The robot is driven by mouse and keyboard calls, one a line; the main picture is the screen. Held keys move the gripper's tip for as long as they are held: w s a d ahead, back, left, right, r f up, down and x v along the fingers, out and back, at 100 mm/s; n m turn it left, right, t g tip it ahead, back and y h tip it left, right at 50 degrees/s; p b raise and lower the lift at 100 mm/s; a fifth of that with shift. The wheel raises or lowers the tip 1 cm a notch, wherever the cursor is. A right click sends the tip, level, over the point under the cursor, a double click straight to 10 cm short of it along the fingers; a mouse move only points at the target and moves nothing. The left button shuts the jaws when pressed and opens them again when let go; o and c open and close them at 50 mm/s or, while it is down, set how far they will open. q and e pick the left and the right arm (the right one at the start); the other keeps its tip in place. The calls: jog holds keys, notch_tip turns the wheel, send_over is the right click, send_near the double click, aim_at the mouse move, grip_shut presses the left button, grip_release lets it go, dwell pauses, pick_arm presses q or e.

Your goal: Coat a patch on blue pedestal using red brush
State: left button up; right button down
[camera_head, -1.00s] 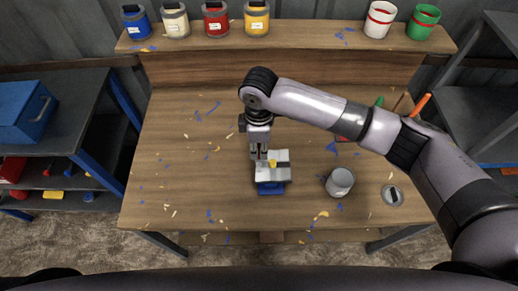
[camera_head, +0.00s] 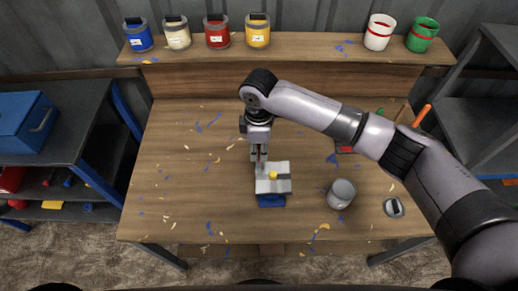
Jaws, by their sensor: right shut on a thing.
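The blue pedestal (camera_head: 270,201) is a small blue base near the middle of the table. On it sits a small grey-white machine (camera_head: 281,184) with a yellow part (camera_head: 273,175) on top. My right gripper (camera_head: 259,158) points down just behind the machine's back left corner. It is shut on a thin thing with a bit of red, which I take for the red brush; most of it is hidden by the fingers. I cannot tell whether its tip touches the machine or the pedestal. My left gripper is not in view.
A grey cup (camera_head: 341,194) and a small round grey item (camera_head: 394,207) stand to the right. A red item lies partly under my right arm, near an orange handle (camera_head: 422,116). Paint pots (camera_head: 217,33) line the back shelf. The table's left side holds only scattered flecks.

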jog(key=shift+r, duration=2.5)
jog(key=d, duration=0.8)
jog(key=shift+d+f, duration=0.2)
jog(key=shift+f, duration=0.1)
jog(key=shift+a, duration=0.1)
jog(key=shift+w+f, duration=0.1)
jog(key=shift+f, duration=1.65)
jog(key=shift+f, duration=0.5)
